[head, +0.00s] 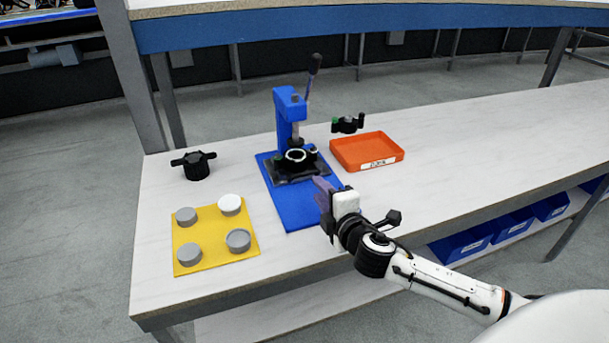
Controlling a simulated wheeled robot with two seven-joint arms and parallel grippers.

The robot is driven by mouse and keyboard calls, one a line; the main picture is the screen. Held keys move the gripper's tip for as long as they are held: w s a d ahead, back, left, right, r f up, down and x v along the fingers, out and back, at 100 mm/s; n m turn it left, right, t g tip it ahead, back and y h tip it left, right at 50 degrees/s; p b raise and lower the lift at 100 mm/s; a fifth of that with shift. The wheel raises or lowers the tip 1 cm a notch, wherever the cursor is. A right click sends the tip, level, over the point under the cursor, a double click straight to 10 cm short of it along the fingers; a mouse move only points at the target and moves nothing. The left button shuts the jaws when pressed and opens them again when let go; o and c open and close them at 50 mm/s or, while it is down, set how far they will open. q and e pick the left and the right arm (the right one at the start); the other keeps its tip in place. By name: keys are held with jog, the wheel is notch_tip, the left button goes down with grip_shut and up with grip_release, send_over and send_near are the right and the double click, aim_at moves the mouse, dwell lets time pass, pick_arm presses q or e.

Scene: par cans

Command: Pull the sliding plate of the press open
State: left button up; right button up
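The blue press (288,118) stands upright on a blue mat (298,208) on the white table, with its lever (312,78) pointing up. Its black sliding plate (296,170) lies at the press foot, with a white ring (295,155) on top under the ram. My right gripper (322,190) is above the right side of the blue mat, in front of the plate and to its right. It looks apart from the plate, though its fingers overlap in this view and their gap is hidden. My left gripper is not in view.
A yellow mat (211,218) with several round pucks lies at the front left. A black handled part (195,165) stands behind it. An orange tray (362,168) and a small black part (348,124) are right of the press. The table's right side is clear.

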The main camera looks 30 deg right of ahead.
aim_at(306, 175)
jog(key=b+x, duration=0.1)
jog(key=x, duration=0.7)
jog(key=shift+w, duration=0.1)
grip_shut()
